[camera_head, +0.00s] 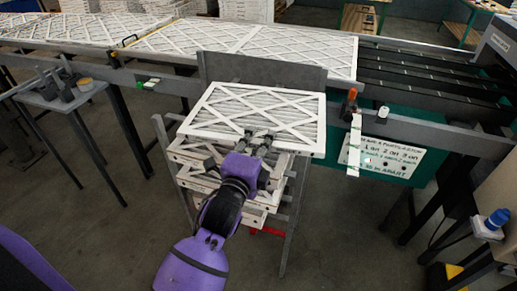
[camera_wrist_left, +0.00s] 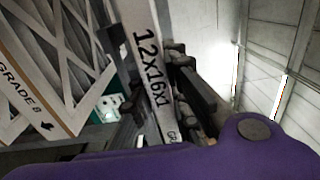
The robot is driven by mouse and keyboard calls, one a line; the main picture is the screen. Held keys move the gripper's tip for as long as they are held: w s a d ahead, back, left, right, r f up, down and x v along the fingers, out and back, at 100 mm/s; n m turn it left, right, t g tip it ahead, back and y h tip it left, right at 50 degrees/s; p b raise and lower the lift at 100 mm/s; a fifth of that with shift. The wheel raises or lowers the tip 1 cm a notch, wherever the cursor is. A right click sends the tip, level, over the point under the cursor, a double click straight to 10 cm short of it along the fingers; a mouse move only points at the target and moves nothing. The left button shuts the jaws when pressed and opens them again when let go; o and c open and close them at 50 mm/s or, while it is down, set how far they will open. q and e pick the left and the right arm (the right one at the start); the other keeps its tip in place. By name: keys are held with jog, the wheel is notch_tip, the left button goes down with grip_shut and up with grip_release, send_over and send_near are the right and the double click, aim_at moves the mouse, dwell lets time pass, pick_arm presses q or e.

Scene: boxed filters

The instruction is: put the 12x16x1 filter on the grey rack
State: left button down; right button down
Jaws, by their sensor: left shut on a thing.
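The 12x16x1 filter (camera_head: 255,110), a white-framed pleated panel with crossed strips, lies about level over the grey rack (camera_head: 296,207). My left gripper (camera_head: 258,141) is shut on its near edge. In the left wrist view the fingers (camera_wrist_left: 178,90) are on both sides of the white edge strip (camera_wrist_left: 146,45), printed "12x16x1". More white-framed filters (camera_head: 190,157) are stacked in the rack below it. I cannot tell whether the held filter touches them. My right gripper is not in view.
A conveyor with several white filters (camera_head: 290,48) runs behind the rack. A green sign board (camera_head: 385,162) hangs right of it. A small grey table (camera_head: 62,100) with items stands left. A blue-capped item (camera_head: 497,219) is at far right. Floor left of the rack is clear.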

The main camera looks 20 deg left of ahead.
pick_arm(q)
jog(key=f, duration=0.4)
jog(key=shift+w+a, duration=0.2)
jog(key=shift+w, duration=0.05)
jog(key=c, duration=1.7)
grip_release()
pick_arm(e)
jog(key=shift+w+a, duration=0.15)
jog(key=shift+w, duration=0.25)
pick_arm(q)
jog(key=shift+r, duration=0.1)
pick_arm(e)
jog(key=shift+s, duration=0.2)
